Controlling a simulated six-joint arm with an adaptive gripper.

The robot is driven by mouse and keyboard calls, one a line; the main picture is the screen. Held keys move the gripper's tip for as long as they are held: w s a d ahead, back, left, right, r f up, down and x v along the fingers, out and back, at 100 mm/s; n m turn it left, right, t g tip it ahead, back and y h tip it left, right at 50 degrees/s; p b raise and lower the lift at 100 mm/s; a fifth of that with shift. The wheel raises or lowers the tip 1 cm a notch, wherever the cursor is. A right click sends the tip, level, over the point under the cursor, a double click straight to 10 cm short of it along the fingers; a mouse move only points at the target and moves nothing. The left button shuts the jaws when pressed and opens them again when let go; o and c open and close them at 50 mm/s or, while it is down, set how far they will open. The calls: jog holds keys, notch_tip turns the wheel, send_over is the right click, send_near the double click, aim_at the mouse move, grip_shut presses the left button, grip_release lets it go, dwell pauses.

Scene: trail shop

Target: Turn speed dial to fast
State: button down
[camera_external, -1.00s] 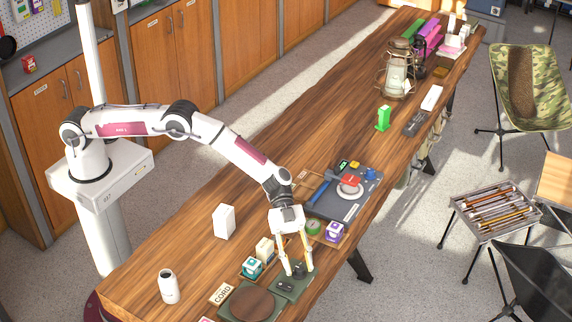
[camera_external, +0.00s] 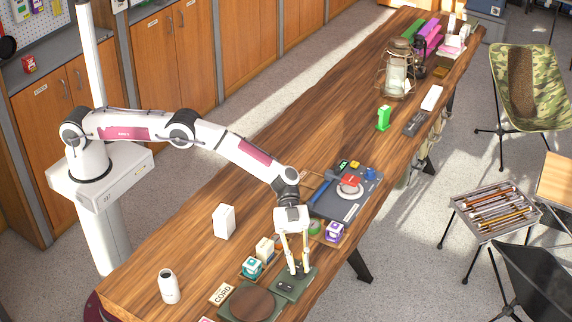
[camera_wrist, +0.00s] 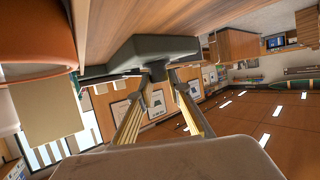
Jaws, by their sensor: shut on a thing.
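A dark green unit stands at the near end of the bench, with a round brown wheel (camera_external: 252,304) and a small control panel (camera_external: 291,288) beside it. My gripper (camera_external: 299,271) points down over the panel. Its fingers are shut on the speed dial, a small dark knob (camera_wrist: 157,72) between the fingertips in the wrist view. In the external view the fingertips mostly hide the knob. A second small dark control (camera_external: 286,287) sits beside it on the panel. The dial's markings are too small to read.
A CORD label (camera_external: 222,293), a teal-and-white box (camera_external: 252,267) and a cream box (camera_external: 265,250) stand left of the unit. A white cylinder (camera_external: 168,286) and white box (camera_external: 224,221) stand farther left.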

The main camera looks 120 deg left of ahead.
aim_at(300, 269)
jog(key=shift+r+m, duration=0.1)
jog(key=shift+m, duration=0.2)
jog(key=c, duration=1.9)
grip_release()
jog(key=shift+a+g, duration=0.1)
jog(key=shift+g, duration=0.2)
jog(key=shift+s+a+r, duration=0.2)
jog(key=shift+s+a, duration=0.15)
jog(key=shift+a, duration=0.1)
jog(key=shift+v, duration=0.9)
jog(key=shift+r, duration=3.5)
